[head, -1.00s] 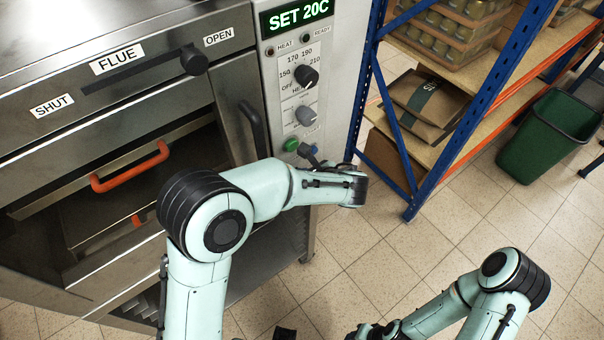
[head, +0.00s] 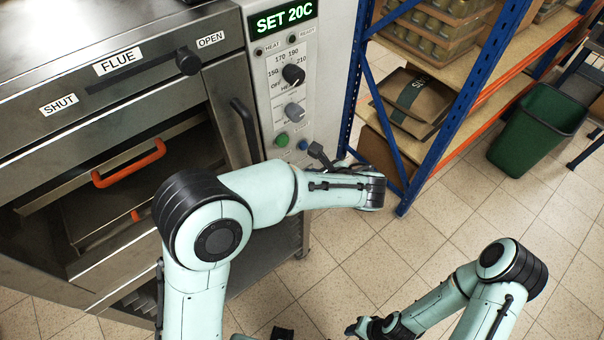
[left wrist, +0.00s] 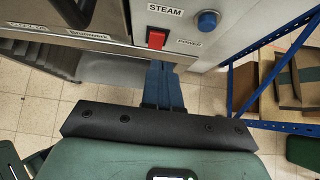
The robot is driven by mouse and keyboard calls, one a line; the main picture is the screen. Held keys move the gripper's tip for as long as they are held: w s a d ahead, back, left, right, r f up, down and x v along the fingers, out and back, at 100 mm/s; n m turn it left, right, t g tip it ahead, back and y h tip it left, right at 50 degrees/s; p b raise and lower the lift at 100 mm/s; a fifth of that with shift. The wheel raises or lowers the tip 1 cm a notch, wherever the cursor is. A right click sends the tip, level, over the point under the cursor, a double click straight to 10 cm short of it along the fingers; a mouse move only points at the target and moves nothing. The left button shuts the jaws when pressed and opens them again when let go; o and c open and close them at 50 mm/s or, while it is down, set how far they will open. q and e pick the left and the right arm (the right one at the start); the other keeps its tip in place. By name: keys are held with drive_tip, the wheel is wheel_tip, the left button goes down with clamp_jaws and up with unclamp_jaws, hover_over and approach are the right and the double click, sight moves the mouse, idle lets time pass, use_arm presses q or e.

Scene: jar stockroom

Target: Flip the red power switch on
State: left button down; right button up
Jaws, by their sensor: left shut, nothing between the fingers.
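The red power switch (left wrist: 157,38) shows in the left wrist view on the lower panel, left of the POWER label. I cannot tell which way its rocker is set. My left gripper (left wrist: 160,66) is shut and empty. Its blue fingers point up the picture at the switch, with the tips just below it; I cannot tell whether they touch. In the head view the switch and left fingertips are hidden behind my left arm. My right gripper (head: 366,326) is partly seen at the bottom of the head view, far from the panel; its jaws are unclear.
The oven control panel (head: 290,90) has knobs, a green button (head: 282,140) and a blue button (left wrist: 207,21). Its display (head: 284,18) reads SET 20C. A door handle (head: 245,130) stands left of it. A blue rack (head: 440,125) and green bin (head: 535,125) stand right.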

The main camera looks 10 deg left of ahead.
use_arm(q)
drive_tip(key=shift+s+d+r, duration=0.25)
drive_tip(key=shift+d+r, duration=0.05)
drive_tip(key=shift+r, duration=0.45)
drive_tip(key=shift+s+d+r, duration=0.25)
drive_tip(key=shift+d+r, duration=0.1)
drive_tip(key=shift+r, duration=0.4)
drive_tip(key=shift+s+d+r, duration=0.25)
drive_tip(key=shift+d+r, duration=0.05)
drive_tip(key=shift+r, duration=0.45)
